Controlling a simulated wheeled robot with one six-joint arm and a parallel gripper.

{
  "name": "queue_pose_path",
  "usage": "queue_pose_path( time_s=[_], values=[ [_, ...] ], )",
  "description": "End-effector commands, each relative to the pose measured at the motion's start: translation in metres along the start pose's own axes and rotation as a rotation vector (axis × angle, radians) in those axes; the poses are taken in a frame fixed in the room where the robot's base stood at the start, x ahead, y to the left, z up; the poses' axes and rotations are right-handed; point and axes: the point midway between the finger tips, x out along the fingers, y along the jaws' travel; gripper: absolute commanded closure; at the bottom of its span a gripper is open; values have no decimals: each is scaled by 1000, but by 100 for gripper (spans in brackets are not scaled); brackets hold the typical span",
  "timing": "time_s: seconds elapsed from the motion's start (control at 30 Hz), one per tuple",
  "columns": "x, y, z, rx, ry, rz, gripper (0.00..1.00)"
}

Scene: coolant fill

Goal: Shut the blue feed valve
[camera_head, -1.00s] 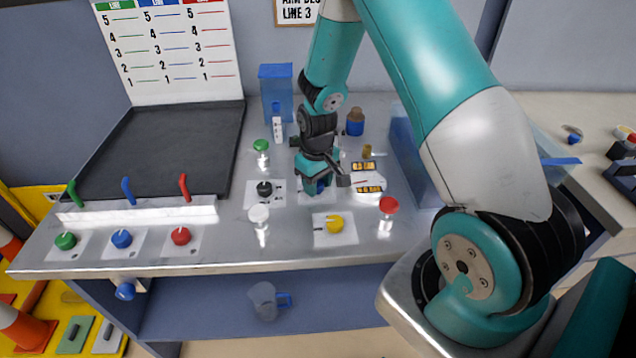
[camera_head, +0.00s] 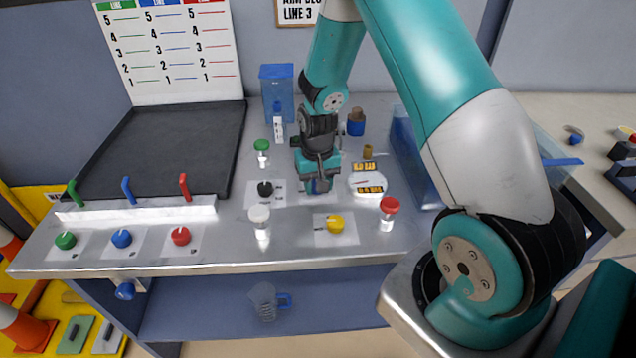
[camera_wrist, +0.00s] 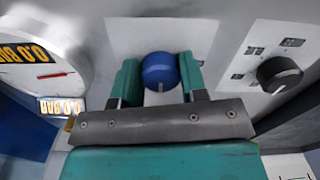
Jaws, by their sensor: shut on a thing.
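My gripper (camera_head: 318,182) points down at the bench top. Its teal fingers are closed around a round blue knob (camera_wrist: 159,70) on a white plate (camera_wrist: 122,38), one finger on each side. A pale pointer line on the knob faces the gripper's palm. In the head view my gripper mostly hides this knob. A round white gauge (camera_wrist: 36,72) sits beside it, with orange readouts that appear to show 0.0 BAR. Another blue knob (camera_head: 122,238) and a blue lever (camera_head: 128,190) stand at the bench's left, apart from my gripper.
A black knob (camera_head: 265,189) is just left of my gripper. White-capped (camera_head: 260,217), yellow (camera_head: 335,224), red-capped (camera_head: 388,208) and green-capped (camera_head: 262,147) fittings stand close around. A clear blue tank (camera_head: 412,150) is to the right. A dark mat (camera_head: 170,145) lies left.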

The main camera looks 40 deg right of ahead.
Motion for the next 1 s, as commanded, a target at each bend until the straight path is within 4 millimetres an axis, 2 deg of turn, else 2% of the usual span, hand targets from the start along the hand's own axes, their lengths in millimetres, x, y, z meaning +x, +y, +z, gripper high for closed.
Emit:
queue_pose_path(
  time_s=[0.23,0.27,0.3,0.37,0.63,0.73,0.87,1.0],
  values=[
    [-1,0,0,0,1,1,84],
    [-1,0,0,0,1,1,56],
    [-1,0,0,0,1,1,47],
    [0,0,0,0,1,1,35],
    [-1,0,0,-1,1,0,35],
    [-7,0,-1,-1,3,0,35],
    [-27,0,-1,-1,7,-1,35],
    [-61,0,-1,-1,8,-1,35]
  ],
)
